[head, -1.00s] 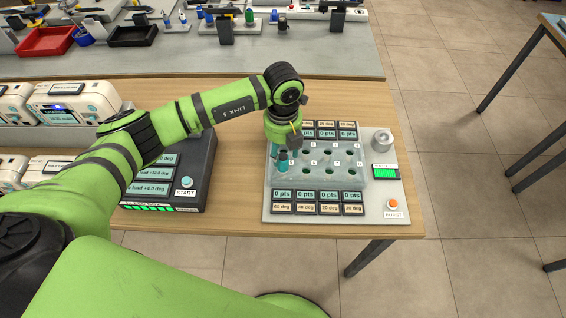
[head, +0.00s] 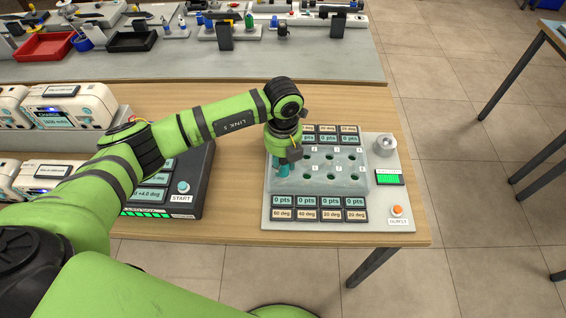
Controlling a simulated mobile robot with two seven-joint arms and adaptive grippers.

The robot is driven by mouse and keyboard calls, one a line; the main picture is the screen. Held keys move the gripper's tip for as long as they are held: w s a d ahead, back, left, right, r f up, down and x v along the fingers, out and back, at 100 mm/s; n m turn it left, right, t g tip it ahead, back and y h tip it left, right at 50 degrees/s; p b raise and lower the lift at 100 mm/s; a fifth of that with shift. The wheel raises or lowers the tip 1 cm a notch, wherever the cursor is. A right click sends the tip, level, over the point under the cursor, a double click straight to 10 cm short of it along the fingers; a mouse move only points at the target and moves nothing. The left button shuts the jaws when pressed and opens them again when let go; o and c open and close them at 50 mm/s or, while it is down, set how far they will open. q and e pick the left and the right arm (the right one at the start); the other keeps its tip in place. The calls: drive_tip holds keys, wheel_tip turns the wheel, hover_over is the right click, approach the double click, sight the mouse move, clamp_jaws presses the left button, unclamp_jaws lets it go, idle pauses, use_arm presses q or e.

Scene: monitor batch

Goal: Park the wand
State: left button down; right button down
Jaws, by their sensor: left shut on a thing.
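My left gripper (head: 287,158) is over the left end of the grey station board (head: 385,213). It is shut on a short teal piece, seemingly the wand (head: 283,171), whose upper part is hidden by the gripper. The wand points down at the left side of the pale translucent block (head: 345,185), which has several dark green holes. I cannot tell whether its tip is in a hole. A round metal holder (head: 386,145) stands at the board's back right, apart from the gripper. My right gripper is not in view.
A dark console (head: 195,165) with a START button and white charger units (head: 75,105) stand to the left. The grey bench behind holds trays and tools.

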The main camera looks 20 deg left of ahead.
use_arm(q)
drive_tip(key=shift+r, duration=0.1)
drive_tip(key=shift+r+p, duration=1.75)
drive_tip(key=shift+r, duration=0.65)
drive_tip(key=c, duration=1.6)
unclamp_jaws()
clamp_jaws()
